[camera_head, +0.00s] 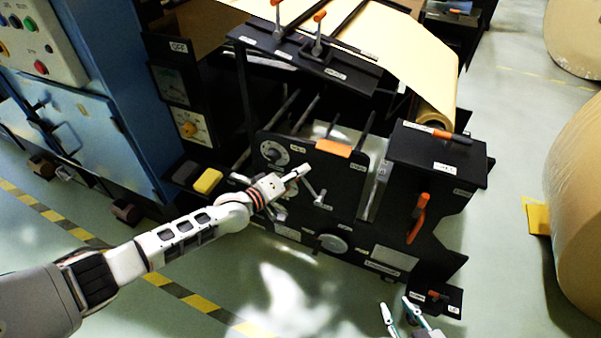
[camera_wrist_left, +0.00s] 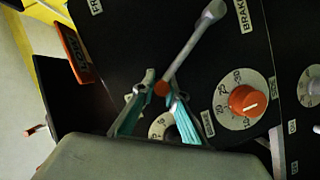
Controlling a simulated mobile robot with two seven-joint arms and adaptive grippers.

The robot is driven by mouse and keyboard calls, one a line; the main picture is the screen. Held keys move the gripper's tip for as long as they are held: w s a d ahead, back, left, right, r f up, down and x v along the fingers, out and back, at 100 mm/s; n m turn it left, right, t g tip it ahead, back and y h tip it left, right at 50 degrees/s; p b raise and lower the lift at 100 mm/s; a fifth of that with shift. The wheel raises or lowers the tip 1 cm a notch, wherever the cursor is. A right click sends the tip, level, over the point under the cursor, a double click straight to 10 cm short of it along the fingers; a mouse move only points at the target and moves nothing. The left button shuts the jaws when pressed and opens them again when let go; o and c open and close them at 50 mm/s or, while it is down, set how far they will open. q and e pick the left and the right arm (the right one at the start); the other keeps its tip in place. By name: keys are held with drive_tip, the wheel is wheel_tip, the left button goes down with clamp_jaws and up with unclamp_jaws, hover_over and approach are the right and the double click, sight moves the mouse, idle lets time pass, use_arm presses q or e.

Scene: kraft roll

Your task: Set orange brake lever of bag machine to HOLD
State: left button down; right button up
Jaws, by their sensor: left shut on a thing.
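My left gripper (camera_wrist_left: 155,95) is shut on the orange knob (camera_wrist_left: 162,89) at the end of the brake lever, with a teal finger on each side. The lever's silver arm (camera_wrist_left: 188,52) runs up and right to its pivot beside a label reading BRAKE (camera_wrist_left: 243,14). I cannot make out a HOLD mark. In the head view my left arm reaches from the left to the front of the black bag machine (camera_head: 345,185), and the fingertips there are hard to make out. My right gripper (camera_head: 400,312) is open and empty at the bottom, in front of the machine.
An orange dial (camera_wrist_left: 243,101) sits right of my left fingers, and a second dial (camera_wrist_left: 163,126) is partly hidden behind them. An orange handle (camera_head: 418,218) sticks out at the machine's right. A blue cabinet (camera_head: 85,90) stands left. Floor in front is clear.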

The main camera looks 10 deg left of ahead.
use_arm(q)
drive_tip(key=shift+s+d+f, duration=0.1)
drive_tip(key=shift+s+f, duration=0.05)
drive_tip(key=shift+f, duration=0.1)
drive_tip(key=c, duration=2)
unclamp_jaws()
drive_tip(key=shift+r, duration=0.1)
drive_tip(key=shift+s+a, duration=0.15)
drive_tip(key=shift+a, duration=0.15)
drive_tip(key=v, duration=1.1)
drive_tip(key=shift+s+r, duration=0.15)
use_arm(e)
drive_tip(key=shift+s+a+f, duration=0.1)
drive_tip(key=shift+s+f, duration=0.1)
drive_tip(key=shift+s, duration=0.05)
